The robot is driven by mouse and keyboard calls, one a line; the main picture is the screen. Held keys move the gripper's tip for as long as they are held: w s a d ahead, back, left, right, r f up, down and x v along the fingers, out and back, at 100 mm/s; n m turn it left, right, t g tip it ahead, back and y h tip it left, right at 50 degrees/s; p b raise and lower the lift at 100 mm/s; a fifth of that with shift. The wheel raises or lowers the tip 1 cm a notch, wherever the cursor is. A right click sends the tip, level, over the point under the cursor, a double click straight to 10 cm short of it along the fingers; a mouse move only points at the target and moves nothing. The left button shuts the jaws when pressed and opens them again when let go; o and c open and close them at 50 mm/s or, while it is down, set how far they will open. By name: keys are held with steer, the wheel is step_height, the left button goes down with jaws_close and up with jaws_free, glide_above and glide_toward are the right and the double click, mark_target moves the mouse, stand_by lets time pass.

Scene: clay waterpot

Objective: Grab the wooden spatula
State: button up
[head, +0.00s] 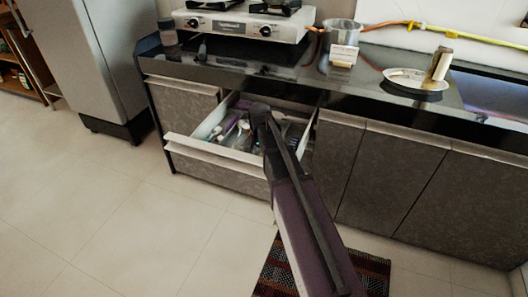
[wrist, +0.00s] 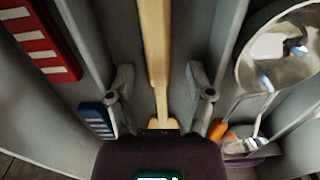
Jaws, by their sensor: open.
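The wooden spatula (wrist: 155,45) is a long pale wooden piece in the wrist view. It runs from the top edge down the middle and passes between the open fingers of my gripper (wrist: 160,85). Neither finger visibly touches it. Its lower end is hidden behind the gripper body, and its upper end is cut off. In the head view, my arm reaches into the open drawer (head: 212,155), and my gripper is hidden behind the arm. I cannot make out the spatula there.
In the wrist view, a red and white item (wrist: 38,38) and a blue item (wrist: 96,120) lie left, and a shiny metal ladle (wrist: 285,50) lies right. Drawer dividers run beside the fingers. The counter (head: 300,68) above holds a stove (head: 240,22), a pot (head: 341,35) and a plate (head: 405,75).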

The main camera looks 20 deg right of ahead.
stand_by(0.5)
jaws_close()
steer(key=shift+r, duration=0.15)
step_height(320, 180, up, 10)
steer(key=p, duration=1)
stand_by(0.8)
